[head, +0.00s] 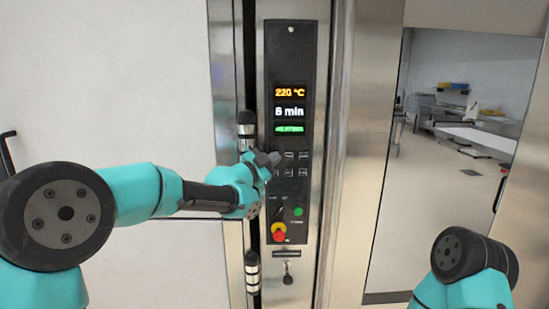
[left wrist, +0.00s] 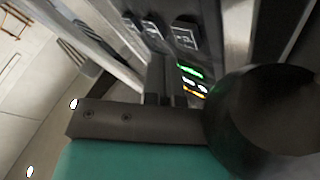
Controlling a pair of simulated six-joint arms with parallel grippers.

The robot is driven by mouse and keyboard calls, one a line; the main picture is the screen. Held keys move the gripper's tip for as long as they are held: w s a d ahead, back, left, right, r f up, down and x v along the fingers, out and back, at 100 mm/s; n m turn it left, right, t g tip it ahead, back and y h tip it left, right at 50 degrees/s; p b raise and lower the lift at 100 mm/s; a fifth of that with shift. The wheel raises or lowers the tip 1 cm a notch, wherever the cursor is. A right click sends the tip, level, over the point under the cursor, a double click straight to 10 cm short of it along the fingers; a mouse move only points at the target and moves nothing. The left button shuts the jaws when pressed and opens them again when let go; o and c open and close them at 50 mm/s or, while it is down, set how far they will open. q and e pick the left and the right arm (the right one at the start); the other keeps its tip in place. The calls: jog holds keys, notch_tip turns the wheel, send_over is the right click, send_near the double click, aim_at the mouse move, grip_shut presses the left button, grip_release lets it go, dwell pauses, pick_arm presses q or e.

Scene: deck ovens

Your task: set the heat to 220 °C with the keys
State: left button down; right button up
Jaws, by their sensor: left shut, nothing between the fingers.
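The oven's black control panel (head: 290,52) stands upright in the middle of the head view. Small dark keys (head: 303,156) sit in two rows under the display. My left gripper (head: 270,159) is shut and empty, its tips at the left side of the keys, partly covering them. I cannot tell whether it touches one. The lit display also shows, tilted, in the left wrist view (left wrist: 191,82). My right gripper is out of view.
Below the keys are a green button (head: 299,212) and a red-and-yellow stop button (head: 279,232). A vertical handle bar (head: 252,270) runs just left of the panel. A steel post stands to the right, with an opening into a kitchen (head: 460,110) beyond.

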pick_arm(q)
jog(key=s, duration=0.4)
jog(key=shift+s+d, duration=0.15)
jog(key=shift+s, duration=0.25)
jog(key=s+a+f+n+g+y, duration=0.2)
jog(key=a+f+n, duration=0.15)
jog(key=f, duration=0.95)
jog(key=s+a+f+n+g+y, duration=0.1)
jog(key=a+f+n+y, duration=0.25)
jog(key=f, duration=0.95)
jog(key=s+a+f+n+g+y, duration=0.2)
jog(key=a+f, duration=0.2)
jog(key=f, duration=0.9)
jog(key=s+a+f+n+g+y, duration=0.1)
jog(key=s+a+f+n+g, duration=0.35)
jog(key=s+f, duration=0.85)
jog(key=s+a+f+n+g, duration=0.2)
jog(key=s+f, duration=0.2)
jog(key=s, duration=0.4)
jog(key=s+a+f+n+g, duration=0.2)
jog(key=s+f, duration=0.3)
jog(key=s, duration=0.3)
jog(key=shift+f+y, duration=0.3)
jog(key=shift+y, duration=0.15)
